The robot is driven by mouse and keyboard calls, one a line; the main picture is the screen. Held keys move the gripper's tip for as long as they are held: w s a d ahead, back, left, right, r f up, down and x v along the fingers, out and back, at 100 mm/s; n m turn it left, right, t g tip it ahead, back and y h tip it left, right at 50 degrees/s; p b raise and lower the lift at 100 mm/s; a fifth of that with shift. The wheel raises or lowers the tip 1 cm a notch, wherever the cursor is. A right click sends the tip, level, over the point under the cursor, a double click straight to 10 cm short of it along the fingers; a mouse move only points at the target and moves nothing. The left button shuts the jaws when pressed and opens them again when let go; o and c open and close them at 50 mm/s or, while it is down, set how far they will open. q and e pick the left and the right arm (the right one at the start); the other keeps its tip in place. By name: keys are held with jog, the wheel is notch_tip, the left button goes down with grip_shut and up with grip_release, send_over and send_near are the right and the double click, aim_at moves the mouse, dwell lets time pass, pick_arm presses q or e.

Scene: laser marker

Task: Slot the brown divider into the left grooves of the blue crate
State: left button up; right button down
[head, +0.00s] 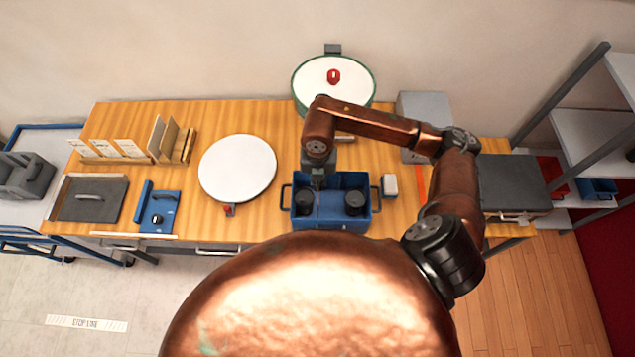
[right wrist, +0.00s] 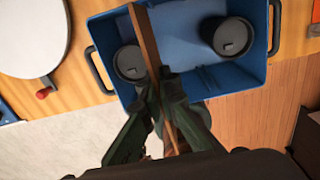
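The blue crate (head: 331,223) sits on the wooden table and also shows in the right wrist view (right wrist: 268,75). My right gripper (head: 318,183) is over the crate, left of its middle. In the right wrist view the gripper (right wrist: 163,95) is shut on the brown divider (right wrist: 146,40), a thin panel seen nearly edge-on. The divider lies between two dark lidded containers, one on the left (right wrist: 129,64) and one on the right (right wrist: 229,36). I cannot tell whether its edges are in the grooves. My left gripper is out of view.
A white round turntable (head: 238,168) is left of the crate. A small white box (head: 390,186) stands close to its right. A holder with upright panels (head: 163,140) and a blue fixture (head: 158,212) are farther left. A green-rimmed round device (head: 334,85) is behind.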

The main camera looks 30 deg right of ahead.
jog(key=shift+w+f+b, duration=0.25)
jog(key=shift+f+b, duration=0.35)
jog(key=shift+f, duration=0.4)
jog(key=shift+s+f+b, duration=0.1)
jog(key=shift+f+b, duration=0.3)
pick_arm(q)
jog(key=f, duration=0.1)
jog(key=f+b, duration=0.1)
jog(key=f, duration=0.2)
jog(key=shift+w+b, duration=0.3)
jog(key=shift+b, duration=0.1)
pick_arm(e)
notch_tip(320, 180, down, 2)
jog(key=shift+f, duration=0.1)
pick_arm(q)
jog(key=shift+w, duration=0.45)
pick_arm(e)
jog(key=c, duration=2.7)
grip_release()
jog(key=o, duration=0.6)
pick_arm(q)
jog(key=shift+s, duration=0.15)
